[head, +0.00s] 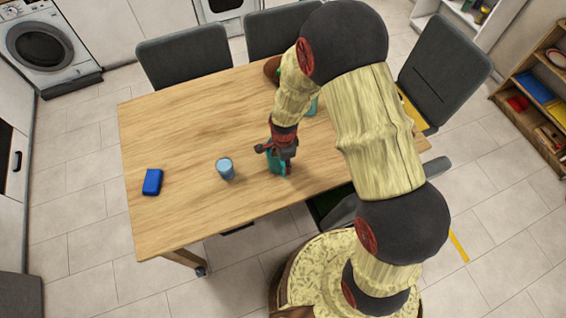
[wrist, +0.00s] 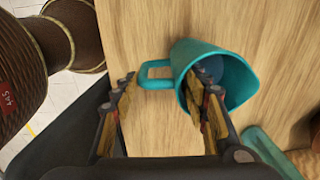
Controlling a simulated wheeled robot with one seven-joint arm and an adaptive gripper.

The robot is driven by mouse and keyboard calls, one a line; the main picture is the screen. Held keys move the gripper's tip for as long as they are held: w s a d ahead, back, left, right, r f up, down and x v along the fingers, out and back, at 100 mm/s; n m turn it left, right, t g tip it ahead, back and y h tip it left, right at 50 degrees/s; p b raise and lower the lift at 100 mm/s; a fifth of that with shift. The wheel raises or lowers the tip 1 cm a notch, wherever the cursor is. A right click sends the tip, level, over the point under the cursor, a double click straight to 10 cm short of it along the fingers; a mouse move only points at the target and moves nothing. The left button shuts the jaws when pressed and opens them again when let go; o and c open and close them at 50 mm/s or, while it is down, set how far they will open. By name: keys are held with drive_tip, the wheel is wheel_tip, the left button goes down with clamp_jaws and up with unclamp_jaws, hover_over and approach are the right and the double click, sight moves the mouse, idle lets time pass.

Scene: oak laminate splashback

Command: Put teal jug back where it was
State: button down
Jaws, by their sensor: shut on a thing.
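The teal jug (head: 274,164) is at the near side of the wooden table in the head view, partly hidden by my gripper (head: 278,150). In the wrist view the teal jug (wrist: 238,75) shows its open mouth, with its handle pointing left. One finger is left of the handle and the other overlaps the jug's mouth. I cannot tell whether the jug touches the table.
A light blue cup (head: 226,169) stands left of the jug on the table (head: 190,125). A blue block (head: 152,182) lies farther left. Another teal thing (head: 312,106) is partly hidden behind my arm. Grey chairs (head: 185,57) surround the table. The table's far left is clear.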

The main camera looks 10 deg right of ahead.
drive_tip(key=c, duration=1)
unclamp_jaws()
drive_tip(key=shift+f, duration=0.1)
wheel_tip(320, 180, up, 23)
drive_tip(key=s+d+n+t+p, duration=0.1)
drive_tip(key=d+n, duration=0.2)
drive_tip(key=s+d+r+n+t, duration=0.1)
drive_tip(key=s+d+r+n, duration=0.1)
drive_tip(key=s+r+n, duration=0.2)
drive_tip(key=s+d+r+n+t, duration=0.1)
drive_tip(key=s+d+r+n, duration=0.1)
drive_tip(key=s+r+n, duration=0.2)
drive_tip(key=s+d+r+n+t, duration=0.2)
drive_tip(key=s+r+n, duration=0.2)
drive_tip(key=s+r, duration=0.4)
drive_tip(key=shift+s+d+r+n, duration=0.15)
drive_tip(key=shift+s+r, duration=0.05)
drive_tip(key=shift+r, duration=0.55)
drive_tip(key=shift+s+d+r+n, duration=0.1)
drive_tip(key=shift+s+r+n, duration=0.05)
drive_tip(key=shift+r, duration=0.55)
drive_tip(key=shift+f, duration=0.1)
wheel_tip(320, 180, down, 10)
drive_tip(key=b, duration=1)
